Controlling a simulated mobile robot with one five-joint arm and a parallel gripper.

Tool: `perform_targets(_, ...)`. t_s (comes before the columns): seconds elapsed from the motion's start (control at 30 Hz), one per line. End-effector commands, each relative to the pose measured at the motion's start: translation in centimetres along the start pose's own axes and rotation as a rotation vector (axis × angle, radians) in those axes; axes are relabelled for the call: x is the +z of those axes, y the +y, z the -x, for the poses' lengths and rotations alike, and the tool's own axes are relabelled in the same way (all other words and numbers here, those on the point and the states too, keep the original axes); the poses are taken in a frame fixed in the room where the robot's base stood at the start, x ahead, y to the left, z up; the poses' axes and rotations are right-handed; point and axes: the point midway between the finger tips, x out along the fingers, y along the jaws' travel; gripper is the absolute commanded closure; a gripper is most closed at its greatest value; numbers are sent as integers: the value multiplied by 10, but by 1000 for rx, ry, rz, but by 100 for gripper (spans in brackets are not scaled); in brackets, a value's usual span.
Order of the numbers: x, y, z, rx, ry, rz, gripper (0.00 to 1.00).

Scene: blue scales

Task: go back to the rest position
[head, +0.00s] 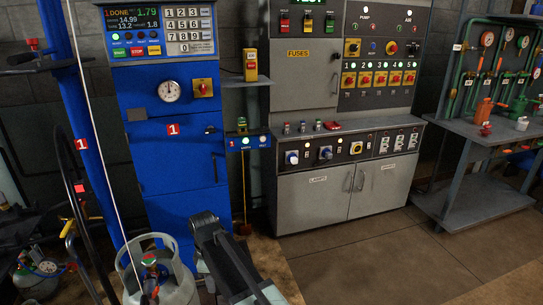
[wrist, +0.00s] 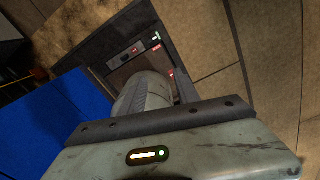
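My dark arm (head: 228,252) shows at the bottom middle of the head view, folded low in front of the blue scales cabinet (head: 175,140). A pale part shows at its lower end, at the picture's bottom edge. The wrist view is filled at the bottom by a pale worn casing with a dark bar and a small lit display. Dark narrow parts and a pale rounded part show beyond the bar. I cannot make out the fingertips clearly, nor whether they are apart. Nothing is clearly seen held.
A grey gas cylinder (head: 160,278) with a collar stands left of my arm, close by. The grey test cabinet (head: 345,185) stands behind on the right. A metal bench (head: 478,208) with green pipes and gauges is at far right. The floor (head: 375,255) in front is clear.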

Motion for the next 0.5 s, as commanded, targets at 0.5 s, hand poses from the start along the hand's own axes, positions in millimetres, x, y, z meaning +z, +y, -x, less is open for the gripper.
perform_targets(0.5, 359, -9, 0, -2, -1, -987, 62)
